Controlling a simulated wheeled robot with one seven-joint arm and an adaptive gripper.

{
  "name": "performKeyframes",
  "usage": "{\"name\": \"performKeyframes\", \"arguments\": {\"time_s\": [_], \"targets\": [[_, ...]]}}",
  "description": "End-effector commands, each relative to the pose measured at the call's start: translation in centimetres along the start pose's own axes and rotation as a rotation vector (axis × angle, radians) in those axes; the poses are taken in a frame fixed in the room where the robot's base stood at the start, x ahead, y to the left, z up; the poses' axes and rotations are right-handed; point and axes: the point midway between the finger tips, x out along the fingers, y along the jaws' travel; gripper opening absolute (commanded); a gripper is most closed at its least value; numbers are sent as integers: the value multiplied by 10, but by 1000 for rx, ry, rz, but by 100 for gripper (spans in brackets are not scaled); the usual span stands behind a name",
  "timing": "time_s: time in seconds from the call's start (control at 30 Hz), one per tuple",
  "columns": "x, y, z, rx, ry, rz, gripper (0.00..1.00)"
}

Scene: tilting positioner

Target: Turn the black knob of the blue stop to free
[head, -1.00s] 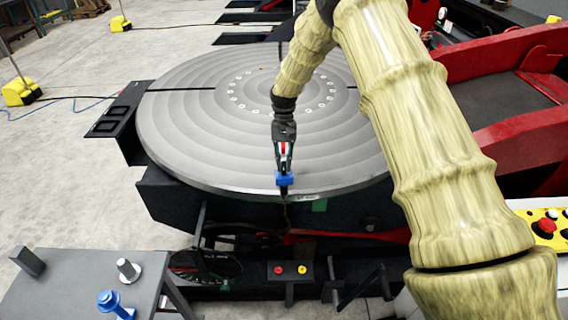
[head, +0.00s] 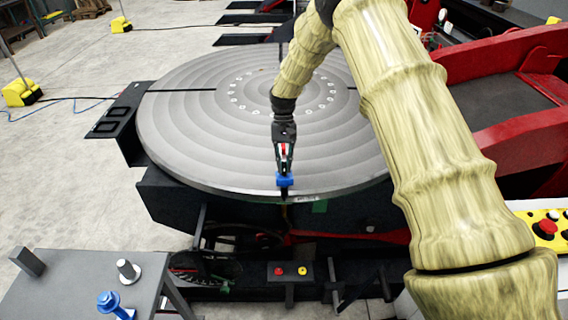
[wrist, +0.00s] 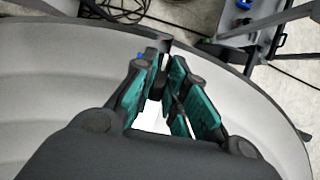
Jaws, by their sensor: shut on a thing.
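The blue stop (head: 285,181) sits at the near rim of the big round grey table (head: 200,150). My gripper (head: 284,172) reaches down over it from above, its fingers at the stop. In the wrist view the teal-padded fingers (wrist: 165,95) are close together around a dark piece, which looks like the black knob (wrist: 156,86). A small bit of the blue stop (wrist: 138,56) shows beside the left finger. The fingers hide most of the knob, and its turned position cannot be read.
Red machine parts (head: 510,140) are at the right.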

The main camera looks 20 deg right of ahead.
Motion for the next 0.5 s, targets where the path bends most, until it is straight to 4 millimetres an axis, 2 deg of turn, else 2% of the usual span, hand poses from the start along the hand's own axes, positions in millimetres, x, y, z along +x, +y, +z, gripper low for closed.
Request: {"name": "performKeyframes", "arguments": {"time_s": [0.47,0.5], "targets": [[0,0,0,0,0,0,0],[0,0,0,0,0,0,16]]}}
